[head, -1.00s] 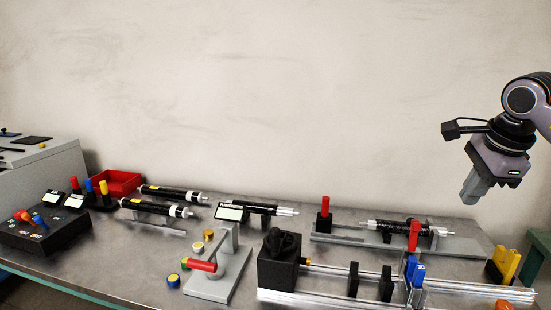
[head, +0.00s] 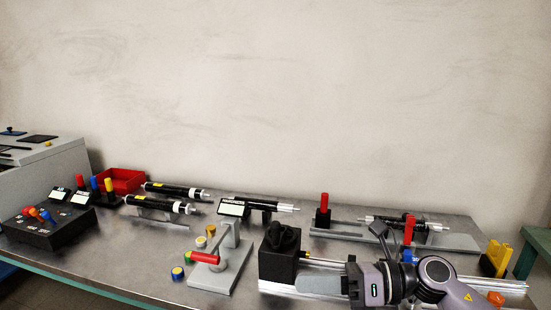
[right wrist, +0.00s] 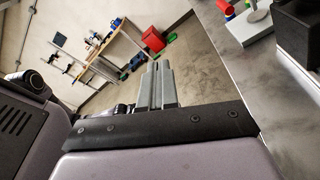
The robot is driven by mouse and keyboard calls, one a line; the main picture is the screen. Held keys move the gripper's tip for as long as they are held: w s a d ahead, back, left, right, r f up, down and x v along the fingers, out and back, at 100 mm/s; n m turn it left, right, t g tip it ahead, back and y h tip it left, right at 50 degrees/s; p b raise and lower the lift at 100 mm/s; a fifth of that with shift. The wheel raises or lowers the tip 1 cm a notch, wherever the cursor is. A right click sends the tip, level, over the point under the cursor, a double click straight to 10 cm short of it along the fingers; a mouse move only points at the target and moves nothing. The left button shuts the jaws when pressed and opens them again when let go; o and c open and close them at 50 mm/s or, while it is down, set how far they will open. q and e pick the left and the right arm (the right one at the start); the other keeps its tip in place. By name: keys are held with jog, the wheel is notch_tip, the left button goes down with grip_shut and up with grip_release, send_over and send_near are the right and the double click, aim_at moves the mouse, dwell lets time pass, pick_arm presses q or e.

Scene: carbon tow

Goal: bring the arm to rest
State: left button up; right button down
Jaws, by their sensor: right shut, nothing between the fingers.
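My right arm comes in from the lower right of the head view, in front of the rail fixture. My right gripper (head: 305,283) points left, with its grey fingers shut and nothing between them. It hides part of the aluminium rail (head: 505,287) and its clamps. In the right wrist view the closed fingers (right wrist: 158,85) point out past the table edge, over open floor. My left gripper does not show.
A black block with a knob (head: 278,255) and a red-handled lever press (head: 212,272) stand close to the gripper. The steel table (head: 110,255) also bears several black cylinders, a red bin (head: 122,180) and a switch box (head: 45,230). The wall behind is bare.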

jog(key=s+d+f+m+t+h, duration=0.1)
jog(key=d+f+m+t+h, duration=0.3)
jog(key=m, duration=0.7)
jog(key=s+d+f+m+t+h, duration=0.1)
jog(key=s+f+m+t+h, duration=0.1)
jog(key=f+m+t, duration=0.65)
jog(key=s+d+f+m+t+h, duration=0.1)
jog(key=d+f+m+t+h, duration=0.15)
jog(key=m, duration=1.05)
jog(key=s+d+f+m+g+h, duration=0.2)
jog(key=s+d+f+m+g, duration=0.1)
jog(key=s+f+m, duration=0.2)
jog(key=s+d+f+m+g+h, duration=0.3)
jog(key=s+f+m, duration=0.3)
jog(key=s+f, duration=0.3)
jog(key=shift+s+d+f+g+h, duration=0.25)
jog(key=shift+s+g+h, duration=0.1)
jog(key=shift+g, duration=0.15)
jog(key=shift+w+r, duration=0.1)
jog(key=shift+r, duration=0.05)
